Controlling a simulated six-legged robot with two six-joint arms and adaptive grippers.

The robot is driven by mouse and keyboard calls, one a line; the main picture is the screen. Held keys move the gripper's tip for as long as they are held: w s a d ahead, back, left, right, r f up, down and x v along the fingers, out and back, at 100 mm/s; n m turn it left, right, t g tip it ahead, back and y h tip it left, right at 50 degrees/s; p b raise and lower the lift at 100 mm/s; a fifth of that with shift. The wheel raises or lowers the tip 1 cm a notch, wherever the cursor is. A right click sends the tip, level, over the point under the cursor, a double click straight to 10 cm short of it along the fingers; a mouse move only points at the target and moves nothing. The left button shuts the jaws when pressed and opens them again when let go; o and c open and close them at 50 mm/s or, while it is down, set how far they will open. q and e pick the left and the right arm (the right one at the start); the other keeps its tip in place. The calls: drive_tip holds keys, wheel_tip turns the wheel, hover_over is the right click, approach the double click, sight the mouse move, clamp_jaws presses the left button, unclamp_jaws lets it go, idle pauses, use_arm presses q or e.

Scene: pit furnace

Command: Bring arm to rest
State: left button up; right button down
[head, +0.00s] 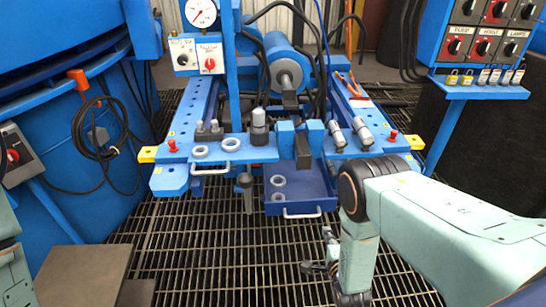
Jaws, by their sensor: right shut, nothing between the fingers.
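My right arm (440,215) comes in from the right and bends down at a dark joint. Its gripper (312,268) hangs low in front of the blue workbench (235,150), over the floor grating. The gripper is partly seen past the forearm; it is shut, with nothing held. At the left edge only pale links of my left arm (14,275) show; its gripper is out of the picture.
The bench has an open blue drawer (305,209) with rings in it, close behind the right gripper. A control panel (485,30) stands at the back right. A cable coil (98,128) hangs on the left. Grating (210,260) in front is mostly clear.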

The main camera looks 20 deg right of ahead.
drive_tip(key=s+a+f+n+g+y+p, duration=0.1)
drive_tip(key=s+a+f+n+g, duration=0.15)
drive_tip(key=s+n+g, duration=0.6)
drive_tip(key=s+a+f+n+g+y, duration=0.1)
drive_tip(key=s+a+f+n, duration=0.15)
drive_tip(key=s+n, duration=0.7)
drive_tip(key=s+a+r+n+g+y+p, duration=0.1)
drive_tip(key=s+r+g, duration=0.1)
drive_tip(key=s+r, duration=0.35)
drive_tip(key=s+a+r+g+p, duration=0.1)
drive_tip(key=s+a+r+g, duration=0.15)
drive_tip(key=s, duration=0.55)
use_arm(q)
wheel_tip(320, 180, up, 4)
drive_tip(key=shift+p, duration=0.45)
use_arm(e)
wheel_tip(320, 180, up, 8)
drive_tip(key=n, duration=0.1)
drive_tip(key=shift+w+f, duration=0.15)
drive_tip(key=shift+w, duration=0.2)
use_arm(q)
drive_tip(key=shift+o, duration=0.4)
use_arm(e)
drive_tip(key=shift+a, duration=0.1)
